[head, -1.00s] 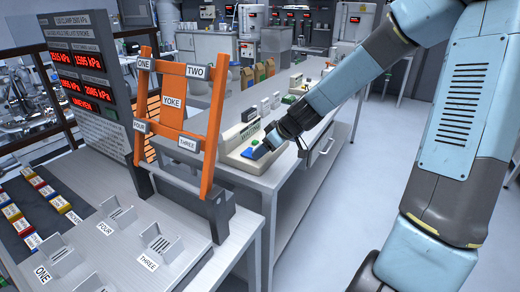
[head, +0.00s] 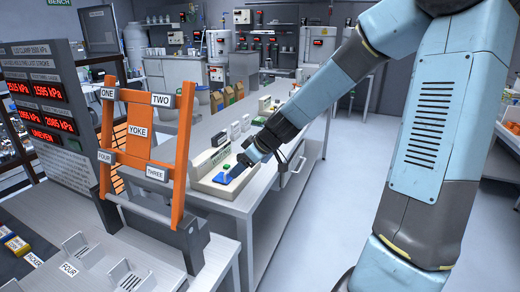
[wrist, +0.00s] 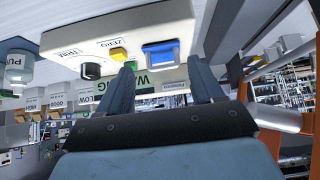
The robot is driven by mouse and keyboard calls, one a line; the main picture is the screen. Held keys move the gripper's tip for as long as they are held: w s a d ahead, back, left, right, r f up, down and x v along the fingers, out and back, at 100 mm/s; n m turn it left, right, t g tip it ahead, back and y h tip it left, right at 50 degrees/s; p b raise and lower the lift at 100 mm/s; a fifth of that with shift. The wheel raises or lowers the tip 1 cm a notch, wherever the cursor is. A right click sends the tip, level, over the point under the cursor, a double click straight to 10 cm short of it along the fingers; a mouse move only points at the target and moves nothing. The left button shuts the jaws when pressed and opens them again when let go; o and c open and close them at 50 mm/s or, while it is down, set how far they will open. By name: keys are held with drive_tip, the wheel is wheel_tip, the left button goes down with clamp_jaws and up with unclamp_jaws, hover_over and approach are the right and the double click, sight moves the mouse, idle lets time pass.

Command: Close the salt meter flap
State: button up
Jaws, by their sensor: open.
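A cream meter box stands on the long bench in the middle of the head view (head: 208,163), with a blue part (head: 221,178) in front of it.
An orange yoke frame (head: 140,138) stands at left, near a panel with red readouts (head: 45,105). Slotted grey holders (head: 128,275) sit on the near table. Pale blocks (head: 233,131) and brown bins (head: 217,101) stand farther back. The floor at right is clear.

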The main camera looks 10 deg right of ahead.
drive_tip(key=v, duration=0.9)
drive_tip(key=shift+d, duration=0.15)
idle(1.1)
drive_tip(key=shift+r, duration=0.1)
drive_tip(key=shift+s, duration=0.1)
idle(0.4)
drive_tip(key=shift+s+f+m+g+h, duration=1.4)
drive_tip(key=shift+s+f+h, duration=0.8)
drive_tip(key=shift+s+f, duration=0.8)
drive_tip(key=s+d+r+m+t+h, duration=0.1)
drive_tip(key=s+d+r+m, duration=0.2)
drive_tip(key=s+r, duration=0.4)
drive_tip(key=s+d+r+m+t, duration=0.2)
drive_tip(key=s+r+m, duration=0.2)
drive_tip(key=s+r, duration=0.4)
drive_tip(key=shift+s+d+m+t+h, duration=0.3)
drive_tip(key=shift+s+d+h, duration=0.1)
drive_tip(key=shift+s, duration=0.75)
